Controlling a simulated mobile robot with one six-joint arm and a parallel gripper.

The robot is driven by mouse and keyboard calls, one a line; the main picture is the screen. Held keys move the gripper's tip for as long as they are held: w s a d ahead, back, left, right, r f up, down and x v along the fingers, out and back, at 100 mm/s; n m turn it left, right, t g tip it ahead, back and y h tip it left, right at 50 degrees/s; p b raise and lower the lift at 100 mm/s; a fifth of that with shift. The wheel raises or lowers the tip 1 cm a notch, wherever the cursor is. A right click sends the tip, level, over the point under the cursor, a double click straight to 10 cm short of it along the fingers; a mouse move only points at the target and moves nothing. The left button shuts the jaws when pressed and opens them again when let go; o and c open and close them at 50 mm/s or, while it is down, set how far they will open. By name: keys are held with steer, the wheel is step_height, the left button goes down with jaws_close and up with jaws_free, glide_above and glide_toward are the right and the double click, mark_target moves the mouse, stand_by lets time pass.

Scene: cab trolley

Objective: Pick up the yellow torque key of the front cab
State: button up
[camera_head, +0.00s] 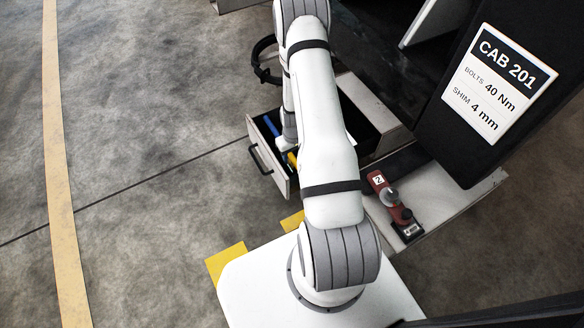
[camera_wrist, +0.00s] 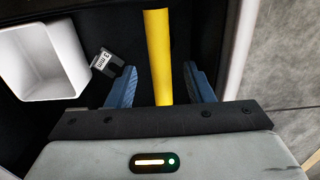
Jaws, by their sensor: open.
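The yellow torque key (camera_wrist: 157,45) is a long yellow bar lying in a dark-lined drawer. In the wrist view it runs up the picture between my gripper's two blue fingers. My gripper (camera_wrist: 161,80) is open, with one finger on each side of the key and a visible gap to each. Whether the fingers are down at the key's height I cannot tell. In the head view a small part of the yellow key (camera_head: 292,159) shows beside my arm, which hides the rest and most of my gripper.
The open drawer (camera_head: 281,183) has raised walls. A blue bar (camera_head: 271,126) shows inside it. A white bin (camera_wrist: 42,60) and a dark shim tagged 3 mm (camera_wrist: 106,61) lie left of the fingers. A red tool (camera_head: 388,195) rests on the ledge below the CAB 201 sign (camera_head: 500,84).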

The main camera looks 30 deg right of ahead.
mark_target(293, 166)
step_height(293, 166, down, 3)
steer(key=shift+r, duration=0.2)
jaws_close()
stand_by(0.3)
